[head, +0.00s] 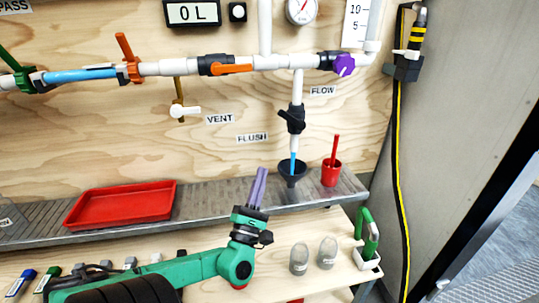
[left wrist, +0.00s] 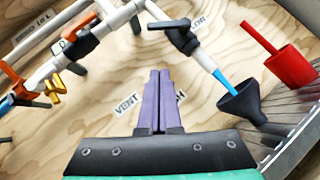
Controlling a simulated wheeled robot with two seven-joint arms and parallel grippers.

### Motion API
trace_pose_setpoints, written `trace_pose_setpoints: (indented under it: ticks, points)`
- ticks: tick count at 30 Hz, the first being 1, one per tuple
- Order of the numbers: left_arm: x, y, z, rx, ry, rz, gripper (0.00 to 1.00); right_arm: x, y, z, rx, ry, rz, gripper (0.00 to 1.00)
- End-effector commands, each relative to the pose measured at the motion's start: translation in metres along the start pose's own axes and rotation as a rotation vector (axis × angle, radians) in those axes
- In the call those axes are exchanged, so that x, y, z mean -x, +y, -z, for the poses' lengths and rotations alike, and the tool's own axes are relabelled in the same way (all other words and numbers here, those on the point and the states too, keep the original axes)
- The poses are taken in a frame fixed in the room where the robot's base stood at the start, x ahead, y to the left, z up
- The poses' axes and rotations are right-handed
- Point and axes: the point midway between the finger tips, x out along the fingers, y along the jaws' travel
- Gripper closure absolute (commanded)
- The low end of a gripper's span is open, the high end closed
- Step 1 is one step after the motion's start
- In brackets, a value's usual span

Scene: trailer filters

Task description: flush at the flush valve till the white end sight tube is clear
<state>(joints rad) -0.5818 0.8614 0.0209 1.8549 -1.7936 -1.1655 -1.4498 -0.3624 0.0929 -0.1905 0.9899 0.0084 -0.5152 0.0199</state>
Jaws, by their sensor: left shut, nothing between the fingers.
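The flush valve (head: 291,119), with a black handle, sits on the white down-pipe right of the FLUSH label (head: 252,138). It also shows in the left wrist view (left wrist: 183,38). A thin blue length (head: 292,164) runs from the pipe's lower end into the black funnel (head: 292,175); I cannot tell whether it is tube or liquid. A pale upright tube (head: 373,25) stands at the pipe's right end; I cannot tell if it is the white end sight tube. My left gripper (head: 262,171) is shut and empty, below and left of the valve, apart from it. My right gripper is not in view.
A red cup (head: 331,173) with a red stick stands right of the funnel on the grey shelf (head: 210,207). A red tray (head: 122,203) lies at left. An orange-handled valve (head: 228,68) and purple knob (head: 344,65) sit on the main pipe. Glass jars (head: 299,259) stand below.

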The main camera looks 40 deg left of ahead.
Motion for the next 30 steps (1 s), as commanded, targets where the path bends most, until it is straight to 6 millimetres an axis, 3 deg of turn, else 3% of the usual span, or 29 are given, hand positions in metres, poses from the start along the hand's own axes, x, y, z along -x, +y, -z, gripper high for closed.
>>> trace_pose_setpoints:
  ticks: [5,18,24,30]
  points:
    - [-0.018,0.001,-0.002,-0.017,-0.014,0.004,1.00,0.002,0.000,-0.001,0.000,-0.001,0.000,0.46]
    - [-0.111,0.003,-0.009,-0.010,-0.011,0.001,1.00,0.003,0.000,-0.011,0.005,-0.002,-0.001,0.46]
    - [-0.129,0.001,-0.029,-0.011,-0.010,0.004,1.00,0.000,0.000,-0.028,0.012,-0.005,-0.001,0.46]
    - [-0.130,0.000,-0.031,-0.013,-0.009,0.006,1.00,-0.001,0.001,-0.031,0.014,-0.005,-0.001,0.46]
